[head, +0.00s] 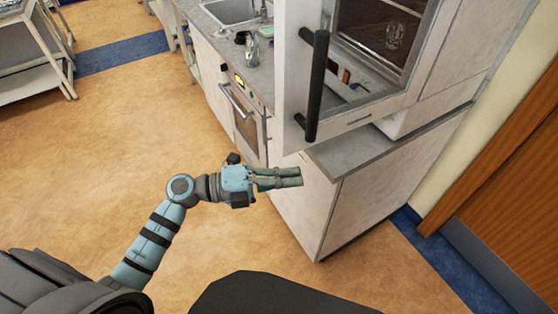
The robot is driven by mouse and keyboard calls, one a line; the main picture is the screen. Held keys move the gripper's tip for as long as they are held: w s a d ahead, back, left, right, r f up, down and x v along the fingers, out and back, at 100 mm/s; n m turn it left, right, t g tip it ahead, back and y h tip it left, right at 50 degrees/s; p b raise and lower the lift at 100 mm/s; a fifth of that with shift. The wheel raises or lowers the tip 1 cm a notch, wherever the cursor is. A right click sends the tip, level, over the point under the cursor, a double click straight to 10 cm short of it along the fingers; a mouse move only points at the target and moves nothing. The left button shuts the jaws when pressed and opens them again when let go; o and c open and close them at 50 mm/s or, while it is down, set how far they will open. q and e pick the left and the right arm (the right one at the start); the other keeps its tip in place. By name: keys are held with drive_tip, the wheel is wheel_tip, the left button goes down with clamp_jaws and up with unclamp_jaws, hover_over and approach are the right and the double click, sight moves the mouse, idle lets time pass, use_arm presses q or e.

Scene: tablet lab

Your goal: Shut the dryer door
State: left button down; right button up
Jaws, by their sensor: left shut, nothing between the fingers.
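The dryer door (292,75) is a pale panel with a long black vertical handle (316,88). It stands open, swung out from the dryer (365,113), whose dark inside shows to the right of it. My left gripper (299,177) is shut and empty, its fingers pointing right. In the picture it is below the door and handle, apart from the handle, in front of the lower cabinet's white side. My right gripper is not in view.
A grey counter (350,148) on white cabinets runs under the dryer, with an oven (243,112) and a sink (228,10) farther back. A wooden door (520,190) stands at right. The floor (110,150) at left is clear.

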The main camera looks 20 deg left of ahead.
use_arm(q)
drive_tip(key=w+a, duration=0.2)
drive_tip(key=a, duration=0.1)
drive_tip(key=shift+w+a, duration=0.15)
drive_tip(key=shift+w, duration=0.15)
